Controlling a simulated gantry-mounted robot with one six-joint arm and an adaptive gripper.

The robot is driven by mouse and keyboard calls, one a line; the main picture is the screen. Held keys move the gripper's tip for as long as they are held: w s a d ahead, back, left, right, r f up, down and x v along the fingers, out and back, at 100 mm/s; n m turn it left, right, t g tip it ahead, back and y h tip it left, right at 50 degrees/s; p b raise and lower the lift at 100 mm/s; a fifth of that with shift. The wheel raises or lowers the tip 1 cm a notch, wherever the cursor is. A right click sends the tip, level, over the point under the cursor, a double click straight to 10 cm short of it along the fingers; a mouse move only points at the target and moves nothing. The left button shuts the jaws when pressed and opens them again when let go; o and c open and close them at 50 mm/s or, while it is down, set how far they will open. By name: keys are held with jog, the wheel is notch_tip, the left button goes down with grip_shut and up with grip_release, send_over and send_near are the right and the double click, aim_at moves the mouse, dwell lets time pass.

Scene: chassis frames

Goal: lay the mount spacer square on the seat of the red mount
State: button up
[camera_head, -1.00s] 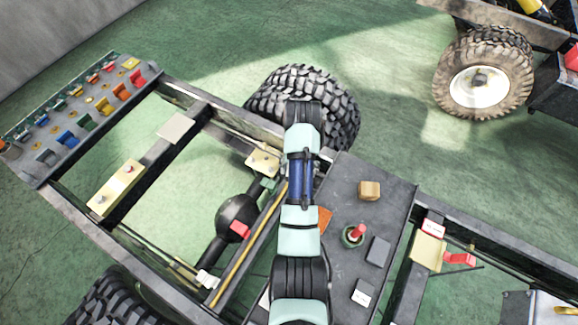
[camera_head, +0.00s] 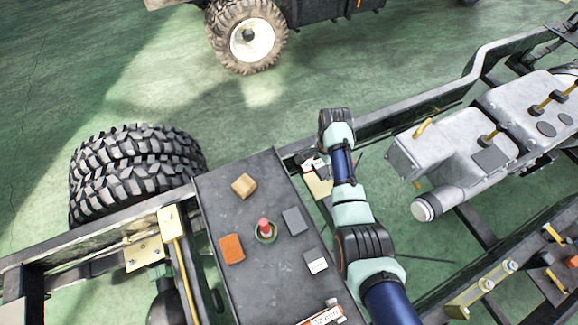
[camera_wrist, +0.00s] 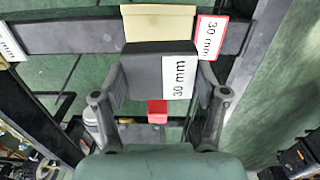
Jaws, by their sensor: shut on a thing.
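In the wrist view my gripper (camera_wrist: 158,88) is shut on a dark block, the mount spacer (camera_wrist: 140,66), with a white "30 mm" label. The tan seat (camera_wrist: 158,22) of the red mount shows just beyond the spacer, beside a red-bordered "30 mm" tag (camera_wrist: 208,38). The spacer covers the seat's near part, and their edges look roughly parallel. I cannot tell whether they touch. A red part (camera_wrist: 157,110) shows below the spacer, between the fingers. In the head view the seat (camera_head: 318,186) is partly hidden by my arm, and the gripper and held spacer are hidden.
A dark plate (camera_head: 225,205) left of my arm carries a tan block (camera_head: 243,186), an orange block (camera_head: 231,248), a red-topped part (camera_head: 264,226), a grey block (camera_head: 294,220) and a labelled dark block (camera_head: 316,262). Frame rails surround the mount. A grey engine-like unit (camera_head: 440,150) stands right.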

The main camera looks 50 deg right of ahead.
jog(key=shift+s+d+f+m, duration=0.15)
jog(key=shift+s+d+m, duration=0.15)
jog(key=shift+s+d, duration=0.15)
notch_tip(320, 180, down, 5)
jog(key=b, duration=0.5)
jog(key=shift+w+f, duration=0.1)
jog(key=shift+f, duration=0.2)
jog(key=shift+a+f, duration=0.1)
jog(key=shift+f, duration=0.05)
dwell(0.6)
jog(key=shift+f, duration=0.15)
jog(key=shift+f+b, duration=0.3)
jog(key=shift+f, duration=0.45)
jog(key=shift+f, duration=0.15)
dwell(0.5)
jog(key=shift+f, duration=0.35)
